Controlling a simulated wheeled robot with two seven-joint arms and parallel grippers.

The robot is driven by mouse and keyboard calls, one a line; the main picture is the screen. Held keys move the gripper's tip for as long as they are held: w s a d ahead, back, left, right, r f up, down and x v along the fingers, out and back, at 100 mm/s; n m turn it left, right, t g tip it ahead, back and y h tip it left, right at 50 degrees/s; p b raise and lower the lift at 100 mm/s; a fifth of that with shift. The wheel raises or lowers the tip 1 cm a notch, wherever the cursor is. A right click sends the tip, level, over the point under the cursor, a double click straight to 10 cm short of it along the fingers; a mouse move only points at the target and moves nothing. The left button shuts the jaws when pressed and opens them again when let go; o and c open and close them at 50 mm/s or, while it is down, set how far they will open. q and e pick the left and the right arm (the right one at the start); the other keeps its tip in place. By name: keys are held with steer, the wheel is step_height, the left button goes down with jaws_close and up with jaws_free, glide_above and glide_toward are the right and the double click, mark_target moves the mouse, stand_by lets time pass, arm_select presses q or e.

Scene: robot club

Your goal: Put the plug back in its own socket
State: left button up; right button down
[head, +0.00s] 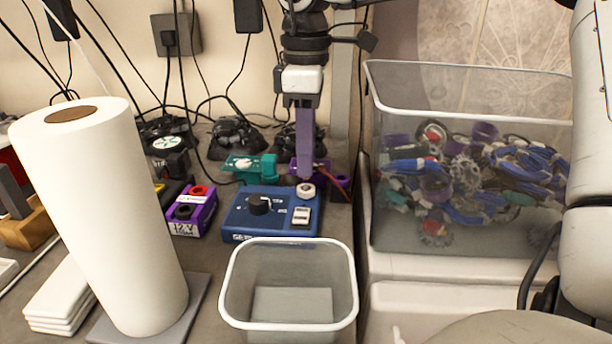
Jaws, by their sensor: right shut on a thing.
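My right gripper (305,176) hangs down from the top centre, with its long purple fingers seen edge-on as one bar. It is shut at the rear right corner of a blue box (245,226) with a black dial. A small round pale piece (306,190) shows right under the fingertips; I cannot tell whether it is the plug or the socket's collar. The fingers hide most of what they hold, and whether the plug is seated cannot be told. A purple box (190,228) marked 12V, with red and black round sockets, stands left of the blue box. My left gripper is not in view.
A paper roll (100,215) stands at the left beside white stacked tiles (60,300). An empty clear bin (290,330) is in front of the blue box. A large clear crate (470,90) of cables and parts is at the right. Teal parts (250,168) and black cables lie behind.

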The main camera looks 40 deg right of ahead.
steer(key=shift+r+p, duration=0.8)
steer(key=shift+r, duration=0.6)
steer(key=c, duration=2.4)
jaws_free()
steer(key=shift+c, duration=0.7)
steer(key=shift+f+b, duration=1.35)
steer(key=shift+f, duration=0.75)
jaws_close()
steer(key=shift+r, duration=0.1)
